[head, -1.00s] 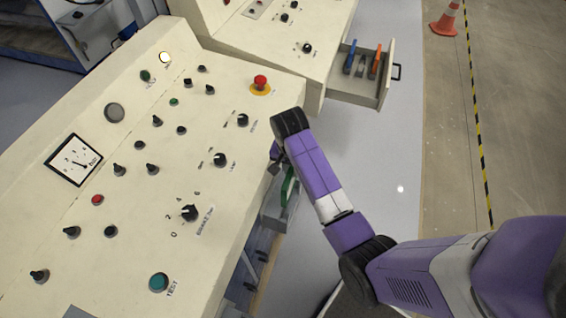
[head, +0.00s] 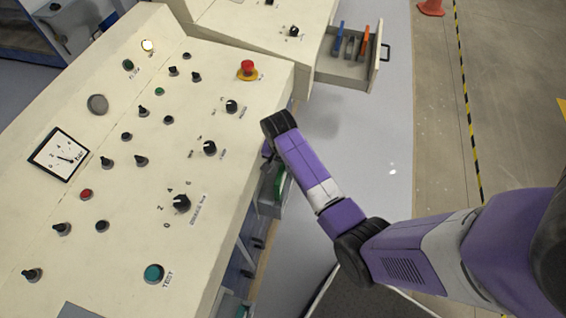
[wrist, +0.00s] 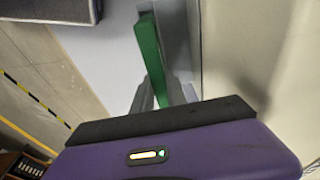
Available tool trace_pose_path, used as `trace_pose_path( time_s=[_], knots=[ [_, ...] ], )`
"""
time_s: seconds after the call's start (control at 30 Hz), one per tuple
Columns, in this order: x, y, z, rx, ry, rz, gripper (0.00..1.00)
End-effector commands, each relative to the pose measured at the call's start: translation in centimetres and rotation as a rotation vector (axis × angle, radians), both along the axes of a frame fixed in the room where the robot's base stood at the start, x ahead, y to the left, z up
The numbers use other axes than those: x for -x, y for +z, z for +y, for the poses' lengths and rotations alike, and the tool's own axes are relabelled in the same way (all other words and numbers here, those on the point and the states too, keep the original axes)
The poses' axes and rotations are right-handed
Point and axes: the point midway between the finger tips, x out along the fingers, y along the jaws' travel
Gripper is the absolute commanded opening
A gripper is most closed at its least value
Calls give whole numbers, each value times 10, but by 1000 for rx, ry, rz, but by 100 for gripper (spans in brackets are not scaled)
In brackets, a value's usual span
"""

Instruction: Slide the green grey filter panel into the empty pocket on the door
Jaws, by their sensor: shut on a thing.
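A green panel (wrist: 151,50) stands on edge between the two grey fingers of my gripper (wrist: 152,92) in the wrist view. My gripper is shut on it. Grey-blue surfaces lie close on its right; I cannot tell whether they touch it. In the head view a strip of green (head: 279,184) shows beside my wrist, at a grey open drawer-like box (head: 271,204) under the console's right edge. My fingers are mostly hidden there behind my arm. I cannot make out a door or its empty pocket in either view.
A cream control console (head: 120,200) with knobs and a red emergency button (head: 247,69) fills the left. An open drawer (head: 345,73) holding blue, dark and orange items juts out at the back. An orange cone (head: 431,7) stands far off.

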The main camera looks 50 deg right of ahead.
Motion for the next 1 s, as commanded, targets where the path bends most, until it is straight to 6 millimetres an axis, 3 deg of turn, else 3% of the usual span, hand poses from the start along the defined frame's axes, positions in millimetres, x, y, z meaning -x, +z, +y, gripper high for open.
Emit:
trace_pose_path(
  time_s=[0.2, 1.0],
  knots=[
    [0, -20, 0, 0, 0, 0, 0],
    [0, -70, 0, 0, 0, 0, 0]
  ],
)
